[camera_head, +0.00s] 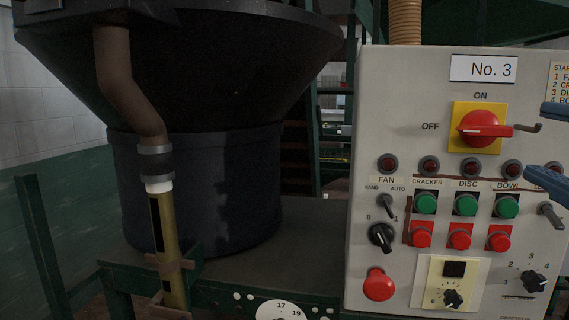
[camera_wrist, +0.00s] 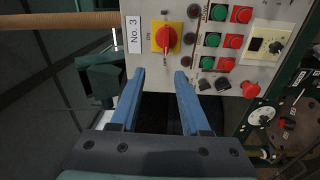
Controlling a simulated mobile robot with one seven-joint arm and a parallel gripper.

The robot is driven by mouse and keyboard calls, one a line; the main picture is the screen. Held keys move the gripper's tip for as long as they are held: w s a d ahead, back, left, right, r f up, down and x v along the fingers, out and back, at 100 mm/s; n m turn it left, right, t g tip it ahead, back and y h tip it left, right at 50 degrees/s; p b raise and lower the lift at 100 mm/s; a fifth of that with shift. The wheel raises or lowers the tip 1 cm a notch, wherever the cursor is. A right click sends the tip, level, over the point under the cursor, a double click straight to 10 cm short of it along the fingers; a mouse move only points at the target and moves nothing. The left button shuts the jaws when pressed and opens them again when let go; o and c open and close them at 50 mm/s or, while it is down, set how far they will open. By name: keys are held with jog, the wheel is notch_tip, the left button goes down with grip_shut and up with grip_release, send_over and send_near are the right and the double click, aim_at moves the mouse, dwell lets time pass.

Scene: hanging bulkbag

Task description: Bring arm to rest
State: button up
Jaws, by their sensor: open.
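My gripper (camera_wrist: 160,78) shows in the wrist view with its two blue fingers apart and nothing between them. In the head view only the tips of its blue fingers (camera_head: 553,146) reach in at the right edge, in front of the right side of the control panel (camera_head: 400,75). The rest of my arm is out of that view. In the wrist view the panel (camera_wrist: 268,20) appears turned on its side, beyond the fingertips. I cannot tell whether the fingertips touch the panel.
A red rotary switch (camera_head: 484,130) on a yellow plate, green buttons (camera_head: 466,205), red buttons (camera_head: 460,237) and knobs cover the panel. A large dark hopper (camera_head: 200,170) stands left, with a pipe (camera_head: 128,85) before it. A white dial (camera_head: 281,311) sits low in the middle.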

jog(key=w+a+r+m+t+y, duration=0.1)
jog(key=a+r+m+t+y, duration=0.1)
jog(key=a+m+t, duration=0.2)
jog(key=w+a+r+m+t+y, duration=0.1)
jog(key=a+m+t, duration=0.4)
jog(key=a+m, duration=0.5)
jog(key=shift+w+a+r+t+y, duration=0.35)
jog(key=shift+a+r+y, duration=0.6)
jog(key=shift+a, duration=2.75)
